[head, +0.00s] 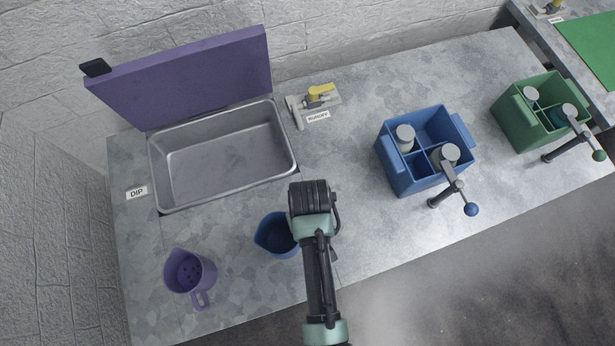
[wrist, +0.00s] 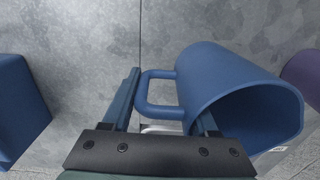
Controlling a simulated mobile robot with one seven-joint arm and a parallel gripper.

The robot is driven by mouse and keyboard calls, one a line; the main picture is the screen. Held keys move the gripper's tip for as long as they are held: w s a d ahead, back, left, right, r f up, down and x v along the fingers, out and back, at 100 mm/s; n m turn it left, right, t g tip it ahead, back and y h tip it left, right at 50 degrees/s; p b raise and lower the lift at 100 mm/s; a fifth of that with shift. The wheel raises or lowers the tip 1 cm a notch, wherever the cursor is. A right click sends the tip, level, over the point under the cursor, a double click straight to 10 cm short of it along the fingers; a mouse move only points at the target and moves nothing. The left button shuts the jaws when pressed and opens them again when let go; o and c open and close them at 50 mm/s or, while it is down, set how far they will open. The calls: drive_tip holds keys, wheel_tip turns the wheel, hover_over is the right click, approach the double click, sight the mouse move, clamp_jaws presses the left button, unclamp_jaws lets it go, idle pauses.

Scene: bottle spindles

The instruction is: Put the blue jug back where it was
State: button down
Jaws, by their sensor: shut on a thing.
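The blue jug (head: 274,236) is near the front of the grey worktop in the head view, mouth up, partly hidden by my arm. In the wrist view the blue jug (wrist: 235,95) fills the right side, with its loop handle (wrist: 150,96) pointing left. My gripper (wrist: 160,98) is shut on that handle, with a finger to each side of it. In the head view the fingers are hidden behind my wrist. I cannot tell whether the jug's base touches the worktop.
A purple jug (head: 190,274) stands to the left. A steel basin (head: 225,160) marked DIP, with a raised purple lid (head: 185,80), lies behind. Worktop between jug and blue box is clear.

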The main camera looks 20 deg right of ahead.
drive_tip(key=shift+f, duration=1.55)
drive_tip(key=shift+f, duration=0.1)
drive_tip(key=shift+c, duration=0.9)
unclamp_jaws()
drive_tip(key=shift+s, duration=0.1)
